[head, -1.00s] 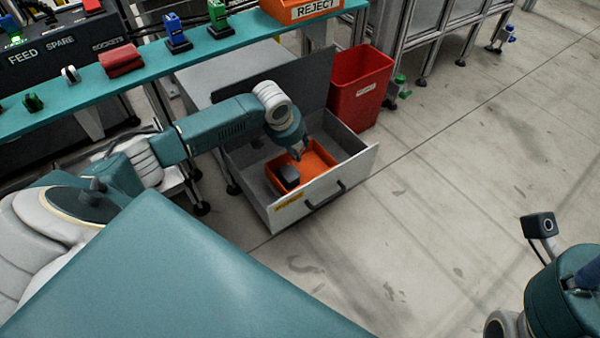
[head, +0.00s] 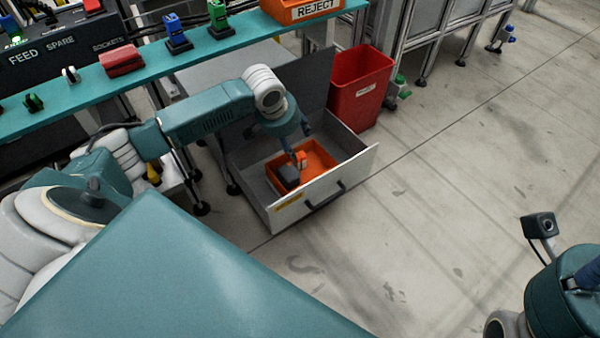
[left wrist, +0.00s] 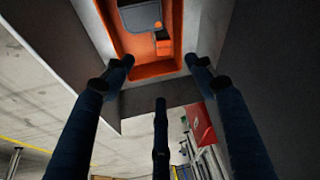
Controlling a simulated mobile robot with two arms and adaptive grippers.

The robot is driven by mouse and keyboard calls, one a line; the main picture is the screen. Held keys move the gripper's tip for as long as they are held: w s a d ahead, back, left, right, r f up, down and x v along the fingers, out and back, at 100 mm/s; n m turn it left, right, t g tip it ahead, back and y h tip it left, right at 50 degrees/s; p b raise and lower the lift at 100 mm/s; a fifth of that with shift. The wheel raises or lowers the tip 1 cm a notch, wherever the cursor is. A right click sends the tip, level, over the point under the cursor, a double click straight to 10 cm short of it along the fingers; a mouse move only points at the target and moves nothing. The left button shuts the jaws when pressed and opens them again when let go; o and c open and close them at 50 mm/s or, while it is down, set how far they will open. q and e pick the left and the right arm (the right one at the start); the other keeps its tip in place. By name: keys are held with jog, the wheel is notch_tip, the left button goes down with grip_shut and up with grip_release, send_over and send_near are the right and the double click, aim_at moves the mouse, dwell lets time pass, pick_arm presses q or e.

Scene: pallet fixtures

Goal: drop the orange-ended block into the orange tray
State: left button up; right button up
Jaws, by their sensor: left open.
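The orange tray (head: 321,157) sits inside an open grey drawer. It also shows at the top of the left wrist view (left wrist: 150,70). A dark grey body (head: 288,177) lies in the tray, with a small orange piece (head: 301,159) at its far side. In the left wrist view the grey body (left wrist: 138,18) and orange piece (left wrist: 163,46) touch; they look like the orange-ended block, but I cannot be sure they are one piece. My left gripper (head: 301,144) is open and empty above the tray. Its spread fingers also show in the left wrist view (left wrist: 160,66).
The grey drawer (head: 328,192) has tall walls around the tray. A red bin (head: 359,90) stands just behind it at the right. A teal shelf (head: 190,58) with coloured parts and an orange REJECT bin (head: 302,10) runs behind my left arm.

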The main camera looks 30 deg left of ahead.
pick_arm(q)
jog(key=v, duration=0.6)
jog(key=shift+s+r, duration=0.1)
